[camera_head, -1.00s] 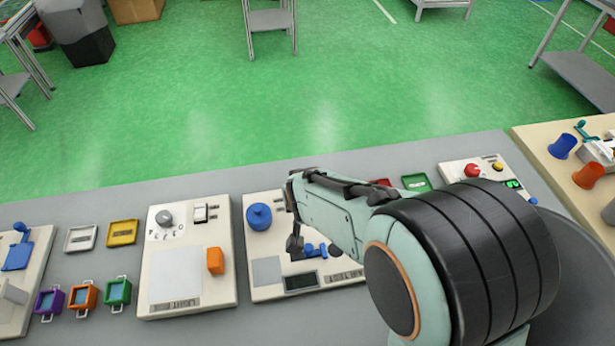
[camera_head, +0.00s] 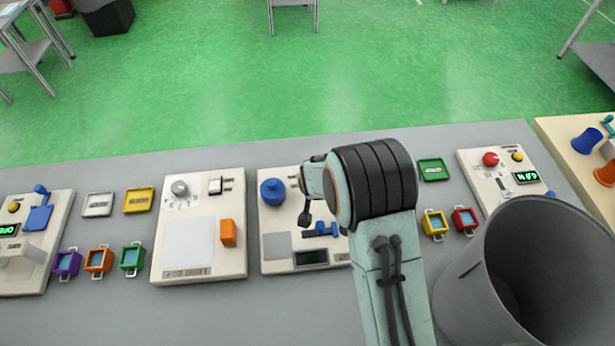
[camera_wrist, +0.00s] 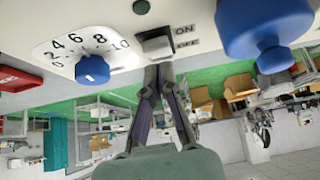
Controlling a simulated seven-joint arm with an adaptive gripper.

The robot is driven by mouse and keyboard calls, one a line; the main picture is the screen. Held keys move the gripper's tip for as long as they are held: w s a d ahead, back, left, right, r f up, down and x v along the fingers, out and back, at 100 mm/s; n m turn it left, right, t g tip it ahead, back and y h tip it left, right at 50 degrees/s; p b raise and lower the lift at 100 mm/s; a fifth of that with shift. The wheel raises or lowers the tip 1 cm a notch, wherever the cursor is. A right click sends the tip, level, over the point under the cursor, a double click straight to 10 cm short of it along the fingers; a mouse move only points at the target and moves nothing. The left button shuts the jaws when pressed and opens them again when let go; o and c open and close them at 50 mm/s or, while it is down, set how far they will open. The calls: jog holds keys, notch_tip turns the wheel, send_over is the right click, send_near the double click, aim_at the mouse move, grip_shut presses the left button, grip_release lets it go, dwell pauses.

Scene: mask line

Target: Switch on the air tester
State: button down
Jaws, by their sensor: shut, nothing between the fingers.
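The air tester (camera_head: 275,240) is a cream board in the middle of the bench, with a blue round knob (camera_head: 272,192), a grey pad, blue parts and a dark display (camera_head: 311,257). My arm covers its right part. In the wrist view, its white rocker switch (camera_wrist: 155,42) sits beside ON and OFF labels, between a numbered dial with a blue pointer (camera_wrist: 92,69) and the large blue knob (camera_wrist: 262,35). My gripper (camera_head: 306,221) is shut and empty over the board. In the wrist view its fingertips (camera_wrist: 158,72) are close to the switch's lower edge; contact cannot be told.
The light tester (camera_head: 200,225) with an orange block (camera_head: 228,233) stands to the left. Small coloured trays and handled boxes lie around the boards. Another board (camera_head: 500,185) at right shows a lit green display. A grey cylinder (camera_head: 530,270) stands at front right.

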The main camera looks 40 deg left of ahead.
jog(key=shift+f, duration=0.4)
jog(key=shift+s+d+f, duration=0.15)
jog(key=shift+d+f, duration=0.1)
jog(key=shift+f, duration=0.3)
jog(key=shift+r, duration=0.15)
jog(key=shift+r, duration=0.75)
